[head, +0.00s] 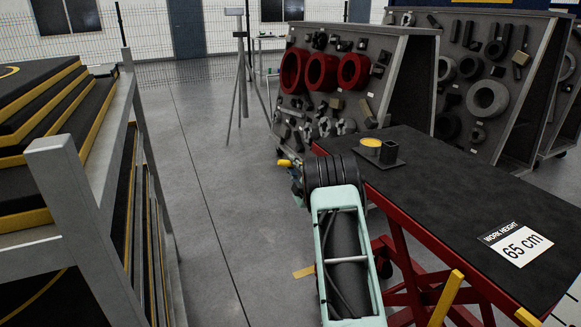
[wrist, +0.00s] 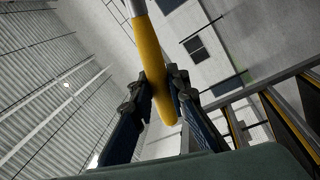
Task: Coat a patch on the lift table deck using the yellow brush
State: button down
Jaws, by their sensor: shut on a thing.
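My gripper (wrist: 158,82) is shut on the yellow brush (wrist: 150,50) by its handle in the wrist view. The handle crosses between the fingers, with a grey metallic part at the top edge; the bristles are out of view. In the head view a bit of yellow (head: 284,163) shows at my arm's end, left of the table, while my wrist hides most of the gripper. The lift table deck (head: 455,205) is a dark flat top on a red frame. No coated patch can be made out on it.
A "65 cm" work height sign (head: 515,243) lies on the deck. Steps (head: 45,110) stand left; parts racks (head: 335,80) stand behind. Floor between is clear.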

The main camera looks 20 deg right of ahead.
jog(key=shift+s+d, duration=0.1)
jog(key=s+b, duration=1.1)
jog(key=s, duration=1.3)
jog(key=shift+s+d, duration=0.2)
jog(key=shift+d, duration=0.2)
dwell(1.3)
jog(key=shift+b, duration=0.3)
jog(key=shift+w, duration=0.1)
